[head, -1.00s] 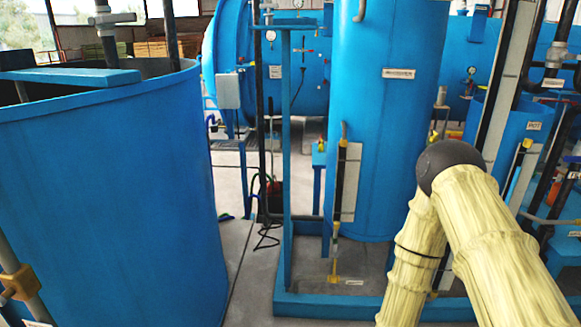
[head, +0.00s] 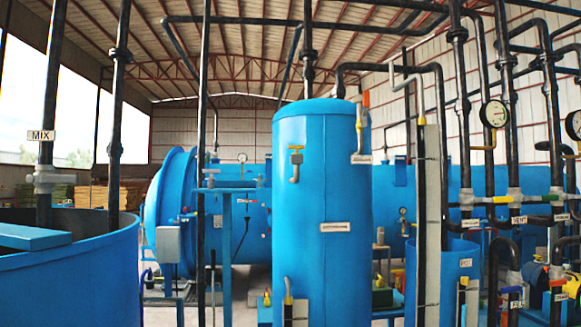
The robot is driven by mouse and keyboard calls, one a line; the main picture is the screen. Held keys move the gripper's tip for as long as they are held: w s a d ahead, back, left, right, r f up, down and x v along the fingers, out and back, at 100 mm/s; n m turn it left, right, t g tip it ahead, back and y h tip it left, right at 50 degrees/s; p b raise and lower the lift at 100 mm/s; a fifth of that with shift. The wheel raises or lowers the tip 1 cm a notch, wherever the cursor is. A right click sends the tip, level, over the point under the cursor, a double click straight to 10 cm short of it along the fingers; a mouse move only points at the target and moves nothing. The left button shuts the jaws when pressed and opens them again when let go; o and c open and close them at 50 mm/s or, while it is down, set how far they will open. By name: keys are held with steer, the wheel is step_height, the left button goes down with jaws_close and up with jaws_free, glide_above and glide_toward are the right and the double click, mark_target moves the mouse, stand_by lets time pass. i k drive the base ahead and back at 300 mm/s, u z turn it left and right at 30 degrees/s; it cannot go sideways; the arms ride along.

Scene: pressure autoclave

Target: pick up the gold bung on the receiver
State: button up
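A tall blue upright tank (head: 312,190) with a domed top stands at the centre of the head view. It bears a white label (head: 335,227) too small to read, so I cannot tell for sure that it is the receiver. A gold-yellow handle sits on a grey fitting (head: 295,163) on its upper front. An orange-handled fitting (head: 362,130) is at its upper right. A pipe with a small gold-yellow part (head: 288,300) shows low on its front. I cannot single out a gold bung. My gripper is not in view.
An open blue vat (head: 70,285) fills the lower left, with a pipe labelled MIX (head: 41,136) above it. A large horizontal blue vessel (head: 235,225) lies behind. Black pipes, valves and gauges (head: 494,114) crowd the right. The floor is mostly hidden.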

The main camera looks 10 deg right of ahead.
mark_target(296, 147)
steer(key=k, duration=1.05)
steer(key=z, duration=1.55)
steer(key=i, duration=1.4)
steer(key=u, duration=1)
steer(key=i, duration=0.9)
steer(key=u, duration=0.5)
